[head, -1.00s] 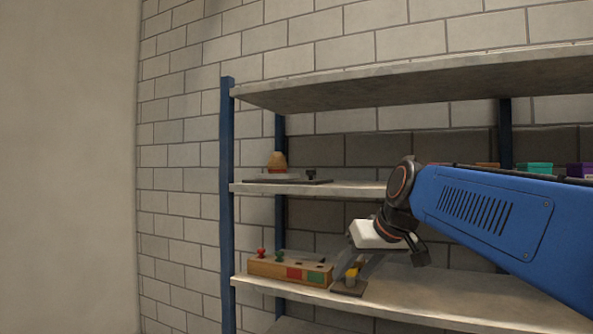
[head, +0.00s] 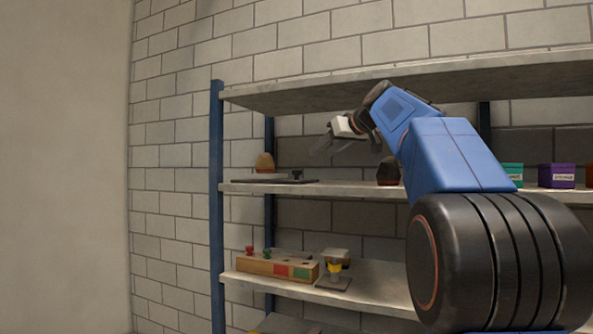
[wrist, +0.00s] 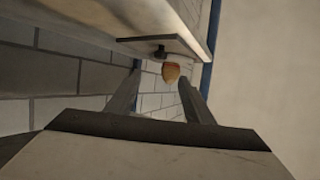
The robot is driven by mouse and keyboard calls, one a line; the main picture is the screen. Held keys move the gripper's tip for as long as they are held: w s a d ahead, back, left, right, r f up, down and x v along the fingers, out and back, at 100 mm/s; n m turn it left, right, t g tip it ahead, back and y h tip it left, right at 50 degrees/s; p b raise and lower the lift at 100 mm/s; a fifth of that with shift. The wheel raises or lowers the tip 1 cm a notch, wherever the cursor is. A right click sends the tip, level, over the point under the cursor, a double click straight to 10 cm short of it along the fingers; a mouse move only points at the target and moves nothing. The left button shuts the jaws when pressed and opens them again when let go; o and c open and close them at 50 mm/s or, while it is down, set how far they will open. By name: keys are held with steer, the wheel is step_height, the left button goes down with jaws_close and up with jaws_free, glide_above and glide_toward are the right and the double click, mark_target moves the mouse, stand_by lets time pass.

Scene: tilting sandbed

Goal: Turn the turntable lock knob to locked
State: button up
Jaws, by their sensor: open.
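The turntable (head: 240,176) sits at the left end of the middle shelf, on a dark base plate (head: 290,182). A tan and orange rounded object (head: 265,162) stands on it. A small black knob (head: 297,174) sticks up at the plate's right side; its setting is too small to read. In the wrist view the plate (wrist: 178,44), knob (wrist: 159,52) and orange object (wrist: 171,73) show beyond the fingers. My gripper (head: 322,145) is open and empty, above the middle shelf, up and right of the knob and apart from it.
The upper shelf (head: 400,82) lies above my gripper. A dark rounded object (head: 388,171), a teal box (head: 512,175) and a purple box (head: 556,175) stand farther right. Below, the lower shelf holds a wooden block (head: 290,268) with pegs and a yellow post (head: 334,268). A blue upright (head: 217,200) bounds the left.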

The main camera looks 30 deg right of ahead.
mark_target(300, 172)
steer(key=x, duration=1.6)
steer(key=shift+f, duration=0.1)
steer(key=c, duration=1)
